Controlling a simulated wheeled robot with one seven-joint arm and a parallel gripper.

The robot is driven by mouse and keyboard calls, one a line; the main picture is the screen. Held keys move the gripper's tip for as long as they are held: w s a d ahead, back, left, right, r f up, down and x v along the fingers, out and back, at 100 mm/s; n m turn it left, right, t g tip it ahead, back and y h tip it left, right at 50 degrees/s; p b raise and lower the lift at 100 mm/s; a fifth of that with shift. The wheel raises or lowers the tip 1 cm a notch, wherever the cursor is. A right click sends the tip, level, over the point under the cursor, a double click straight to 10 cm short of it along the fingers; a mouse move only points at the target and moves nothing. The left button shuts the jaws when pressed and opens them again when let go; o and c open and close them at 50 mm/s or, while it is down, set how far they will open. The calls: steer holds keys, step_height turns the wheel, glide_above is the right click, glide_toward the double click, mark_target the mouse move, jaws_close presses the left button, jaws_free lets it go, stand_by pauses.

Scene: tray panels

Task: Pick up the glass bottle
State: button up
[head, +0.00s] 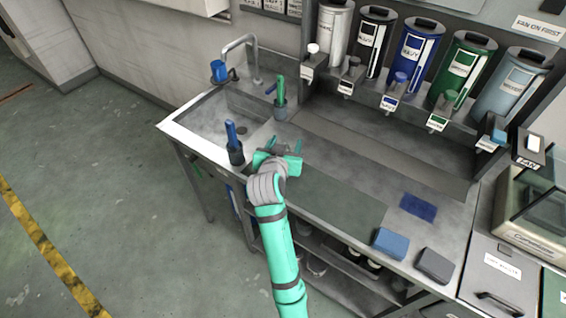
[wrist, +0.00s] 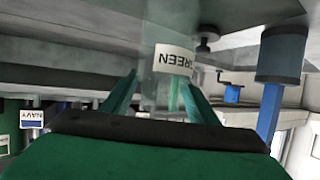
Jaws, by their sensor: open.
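The glass bottle (wrist: 174,60) is clear, with a white label reading GREEN, upside down in the wrist view. It stands just beyond and between my two teal fingertips, with a gap on each side. In the head view my gripper (head: 284,148) is low over the front part of the steel counter, right of the dark cup with a blue-handled brush (head: 234,145). The gripper is open. The bottle is hard to make out in the head view, where clear glass and my gripper obscure it.
A sink (head: 225,112) with a tap lies at the left. A green-handled brush (head: 280,92) stands in a cup behind my gripper. Several labelled dispensers line the back. A blue cloth (head: 418,207), a blue block (head: 391,244) and a dark block (head: 434,265) lie right. The counter middle is clear.

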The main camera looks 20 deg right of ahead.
steer(key=c, duration=1.2)
